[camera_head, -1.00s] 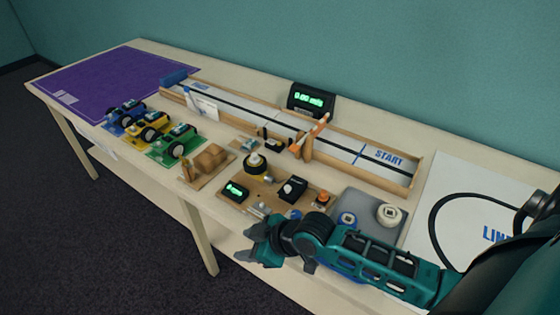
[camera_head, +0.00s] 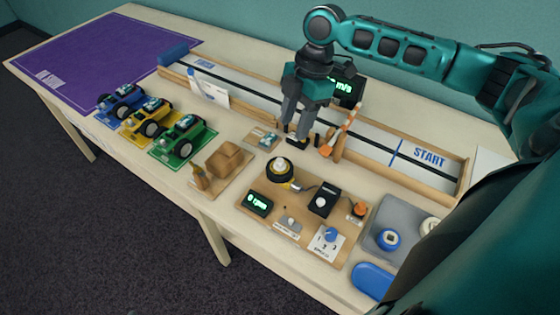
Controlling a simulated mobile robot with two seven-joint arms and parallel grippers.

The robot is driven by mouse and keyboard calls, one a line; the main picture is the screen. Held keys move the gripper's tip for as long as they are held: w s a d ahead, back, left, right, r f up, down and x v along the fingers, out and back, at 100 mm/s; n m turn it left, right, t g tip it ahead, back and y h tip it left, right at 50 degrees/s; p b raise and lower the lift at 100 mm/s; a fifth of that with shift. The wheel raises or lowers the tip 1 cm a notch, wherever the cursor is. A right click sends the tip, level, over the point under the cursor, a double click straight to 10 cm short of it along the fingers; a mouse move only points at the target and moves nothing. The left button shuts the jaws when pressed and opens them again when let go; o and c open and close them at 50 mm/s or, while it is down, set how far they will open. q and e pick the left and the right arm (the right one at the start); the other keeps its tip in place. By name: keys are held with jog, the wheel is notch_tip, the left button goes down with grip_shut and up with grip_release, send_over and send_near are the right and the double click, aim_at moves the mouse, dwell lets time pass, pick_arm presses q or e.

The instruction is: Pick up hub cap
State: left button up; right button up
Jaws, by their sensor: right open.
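No part is plainly marked as the hub cap. A blue-and-white round part (camera_head: 388,239) and a paler round part (camera_head: 430,226) sit in the grey tray (camera_head: 372,222) at the lower right, the paler one partly hidden by my arm. A wheel with a pale centre and yellow ring (camera_head: 281,167) stands on the wooden motor board (camera_head: 272,200). My right gripper (camera_head: 296,134) is open and points down by the track's front edge, behind the motor board. It is well away from the grey tray. I cannot tell if it touches the small black part below it. My left gripper is not in view.
The long wooden track (camera_head: 390,152) runs behind the gripper, with an orange-and-white stick (camera_head: 350,122) close on its right. Three toy cars (camera_head: 181,140) stand at left, near a purple mat (camera_head: 100,60). A blue oval item (camera_head: 373,280) lies at the front edge.

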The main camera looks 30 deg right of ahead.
aim_at(280, 160)
jog(key=x, duration=0.4)
jog(key=shift+a+f, duration=0.1)
jog(key=shift+f, duration=0.05)
jog(key=x, duration=0.2)
jog(key=a+x, duration=0.1)
jog(key=x, duration=0.2)
jog(key=shift+s+b, duration=0.1)
jog(key=shift+b, duration=0.2)
grip_shut()
